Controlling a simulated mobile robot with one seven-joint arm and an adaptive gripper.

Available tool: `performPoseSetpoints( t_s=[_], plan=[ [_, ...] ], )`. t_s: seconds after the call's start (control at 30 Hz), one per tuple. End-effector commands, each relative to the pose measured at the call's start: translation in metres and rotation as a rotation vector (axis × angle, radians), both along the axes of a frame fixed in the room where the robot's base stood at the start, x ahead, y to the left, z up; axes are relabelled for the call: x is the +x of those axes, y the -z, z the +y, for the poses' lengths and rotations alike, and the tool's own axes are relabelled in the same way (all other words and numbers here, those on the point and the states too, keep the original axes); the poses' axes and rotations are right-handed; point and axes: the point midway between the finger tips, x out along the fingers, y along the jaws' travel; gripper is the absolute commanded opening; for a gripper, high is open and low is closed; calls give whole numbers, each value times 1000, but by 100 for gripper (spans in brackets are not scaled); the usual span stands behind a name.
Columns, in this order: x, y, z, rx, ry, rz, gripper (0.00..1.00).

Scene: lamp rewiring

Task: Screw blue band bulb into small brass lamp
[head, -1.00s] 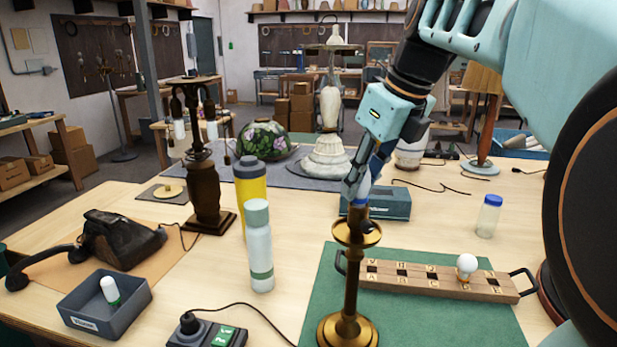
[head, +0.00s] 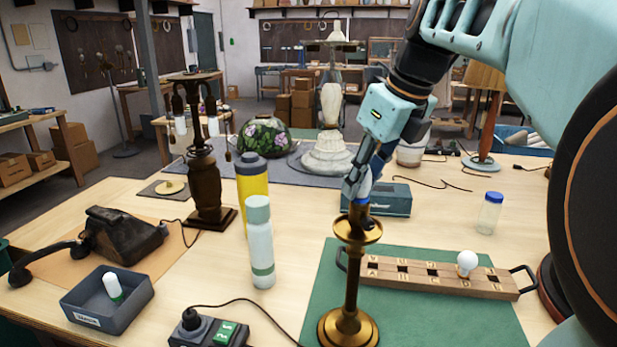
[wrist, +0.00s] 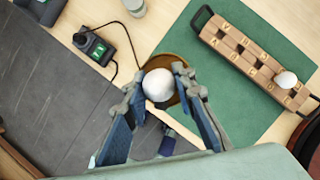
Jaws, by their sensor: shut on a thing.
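The small brass lamp (head: 350,285) stands upright on the green mat, with a round base and a dish near its top. My gripper (head: 359,205) is directly above the lamp's top, pointing down. In the wrist view, my gripper (wrist: 162,82) is shut on a white bulb (wrist: 158,86), one finger on each side. The lamp's brass dish (wrist: 170,63) shows behind the bulb. The bulb's band is not clear in either view. The fingers hide most of the bulb in the head view, and I cannot see how far its base sits in the socket.
A wooden rack (head: 430,277) with lettered slots holds another white bulb (head: 467,262) on the green mat (head: 420,318).

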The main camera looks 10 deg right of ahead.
Motion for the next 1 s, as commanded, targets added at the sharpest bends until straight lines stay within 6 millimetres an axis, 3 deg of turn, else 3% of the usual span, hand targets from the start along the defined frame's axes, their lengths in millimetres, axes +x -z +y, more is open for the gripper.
performPoseSetpoints(
  t_s=[0.13, 0.17, 0.33, 0.67, 1.0],
  plan=[
    [0, -1, 0, 0, 1, -3, 3],
    [0, -1, 0, 0, 1, -3, 26],
    [0, -1, 0, 0, 1, -3, 44],
    [0, -2, 0, 0, -23, 1, 44],
    [1, -5, -1, 2, -332, 2, 44]
  ],
)
